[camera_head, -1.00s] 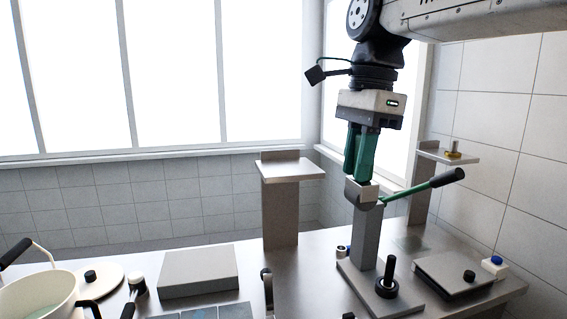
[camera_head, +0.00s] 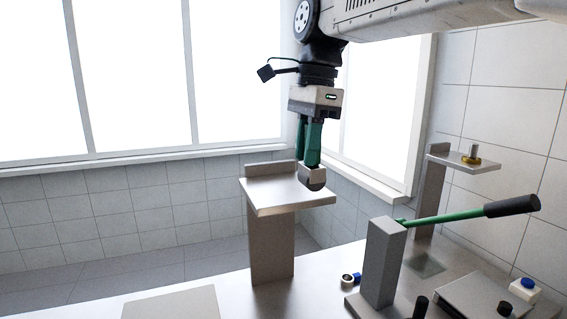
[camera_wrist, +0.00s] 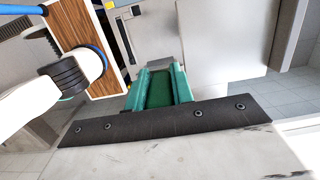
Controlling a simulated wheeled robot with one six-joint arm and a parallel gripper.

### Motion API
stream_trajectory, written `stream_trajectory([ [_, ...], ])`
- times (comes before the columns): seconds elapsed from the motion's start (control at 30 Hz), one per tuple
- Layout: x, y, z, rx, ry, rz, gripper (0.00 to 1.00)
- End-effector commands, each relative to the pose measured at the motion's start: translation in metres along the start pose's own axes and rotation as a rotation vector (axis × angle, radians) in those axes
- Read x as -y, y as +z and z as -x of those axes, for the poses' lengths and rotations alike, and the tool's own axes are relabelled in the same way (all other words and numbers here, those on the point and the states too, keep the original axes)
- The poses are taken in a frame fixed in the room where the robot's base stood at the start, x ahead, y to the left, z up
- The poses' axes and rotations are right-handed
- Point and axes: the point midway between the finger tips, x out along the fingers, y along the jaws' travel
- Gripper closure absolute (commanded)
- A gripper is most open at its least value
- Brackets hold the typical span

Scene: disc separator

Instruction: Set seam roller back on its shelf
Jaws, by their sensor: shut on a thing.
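My gripper (camera_head: 311,164) points down in the head view, its green fingers shut on a small grey piece with a dark rounded underside. I take this to be the seam roller (camera_head: 312,179); the fingers hide its upper part. It appears at the right part of a grey shelf (camera_head: 275,192) on a post. I cannot tell whether it touches the shelf top or hangs just above or in front of it. In the wrist view the green fingers (camera_wrist: 160,80) are close together, and the roller cannot be made out between them.
A post with a green lever (camera_head: 445,217) and black grip stands at the right. Behind it, a second shelf (camera_head: 485,164) holds a brass-coloured piece (camera_head: 471,156). A blue-topped white block (camera_head: 524,288) lies at the front right. Windows and a tiled wall are behind.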

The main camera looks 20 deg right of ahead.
Motion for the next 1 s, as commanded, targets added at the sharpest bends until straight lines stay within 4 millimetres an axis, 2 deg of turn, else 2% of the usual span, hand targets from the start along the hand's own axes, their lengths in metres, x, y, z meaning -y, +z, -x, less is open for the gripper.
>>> stream_trajectory([
  [0.03,0.016,0.000,-0.002,0.000,0.003,0.000,1.00],
  [0.2,0.061,0.001,-0.006,0.000,0.002,0.000,1.00],
  [0.4,0.096,0.002,-0.009,0.000,0.000,0.000,1.00],
  [0.57,0.103,0.002,-0.012,0.000,0.000,0.000,1.00],
  [0.83,0.103,-0.002,-0.043,0.000,0.000,0.000,1.00],
  [1.0,0.103,-0.003,-0.044,0.000,-0.002,0.000,1.00],
])
